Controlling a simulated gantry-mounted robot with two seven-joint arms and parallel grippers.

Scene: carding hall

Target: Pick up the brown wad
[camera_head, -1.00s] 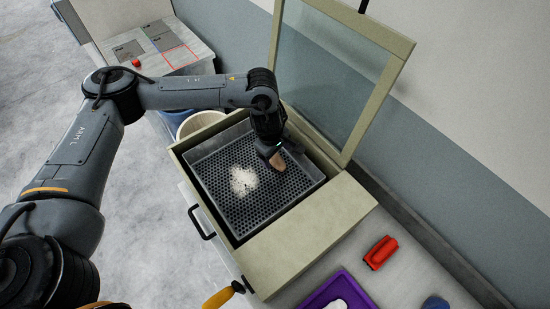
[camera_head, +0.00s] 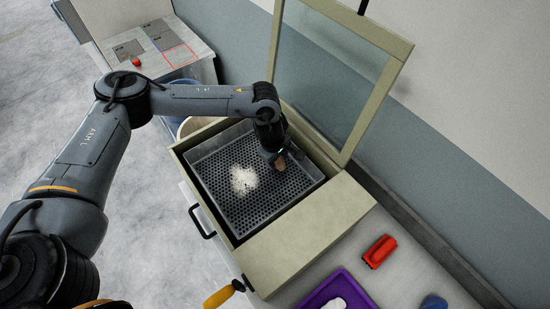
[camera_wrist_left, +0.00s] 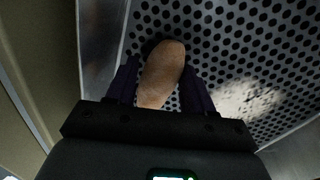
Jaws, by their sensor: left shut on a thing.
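The brown wad (camera_head: 281,163) is in the perforated grey tray (camera_head: 232,215) inside a beige box with its glazed lid up. My left gripper (camera_head: 278,158) reaches down into the tray and is shut on the wad near the back right wall. In the left wrist view the brown wad (camera_wrist_left: 162,75) shows as a smooth tan oval between the two dark fingers (camera_wrist_left: 160,85), over the perforated floor. I cannot tell whether it touches the floor. My right gripper is not in view.
A patch of white fluff (camera_head: 243,180) lies in the tray. The raised lid (camera_head: 335,75) stands behind the box.

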